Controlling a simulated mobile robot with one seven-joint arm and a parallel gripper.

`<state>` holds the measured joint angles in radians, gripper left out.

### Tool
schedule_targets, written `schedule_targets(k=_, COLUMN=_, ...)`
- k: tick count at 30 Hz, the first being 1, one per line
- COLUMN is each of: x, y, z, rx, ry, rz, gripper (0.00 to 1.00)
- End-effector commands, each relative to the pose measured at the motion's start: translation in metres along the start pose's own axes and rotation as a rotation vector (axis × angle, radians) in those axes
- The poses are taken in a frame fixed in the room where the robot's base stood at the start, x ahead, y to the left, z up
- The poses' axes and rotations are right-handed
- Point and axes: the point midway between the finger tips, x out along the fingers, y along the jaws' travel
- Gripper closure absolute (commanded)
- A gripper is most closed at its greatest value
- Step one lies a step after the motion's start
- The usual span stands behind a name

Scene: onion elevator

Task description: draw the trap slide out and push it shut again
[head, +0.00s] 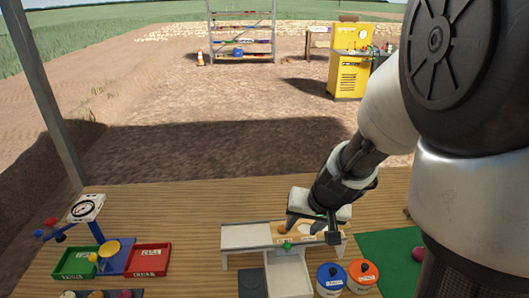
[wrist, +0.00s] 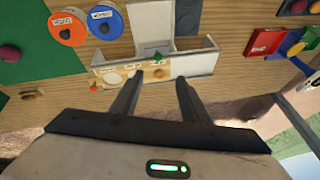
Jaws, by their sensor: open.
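A white bench-like stand (head: 246,236) is on the wooden table, with a tan strip (wrist: 132,76) bearing two round spots, one pale and one orange-brown. A small green knob or handle (head: 287,244) is at the stand's front; it also shows in the wrist view (wrist: 158,57). I cannot tell the trap slide's exact outline. A white chute-like tray (head: 288,275) runs from the stand toward the front. My gripper (head: 312,237) is over the right part of the stand, partly hiding it. In the wrist view its fingers (wrist: 159,95) are apart, with nothing between them.
A blue-lidded jar (head: 330,277) and an orange-lidded jar (head: 363,273) stand right of the chute, near a green mat (head: 388,258). A dark pad (head: 252,283) lies left. Green (head: 76,262) and red (head: 149,259) trays and a scale (head: 87,208) are further left.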

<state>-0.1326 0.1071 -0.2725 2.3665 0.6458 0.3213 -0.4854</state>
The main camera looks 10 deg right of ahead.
Motion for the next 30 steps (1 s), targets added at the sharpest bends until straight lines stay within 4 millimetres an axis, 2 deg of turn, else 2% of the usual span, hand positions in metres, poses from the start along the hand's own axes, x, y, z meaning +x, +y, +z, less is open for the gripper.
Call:
schedule_targets(k=8, x=0.03, y=0.005, z=0.002, rx=0.007, ry=-0.003, rz=0.011, gripper=0.58)
schedule_targets(k=24, x=0.136, y=0.006, z=0.002, rx=0.006, ry=-0.003, rz=0.011, gripper=0.58)
schedule_targets(k=30, x=0.165, y=0.006, z=0.001, rx=0.007, ry=-0.001, rz=0.01, gripper=0.58)
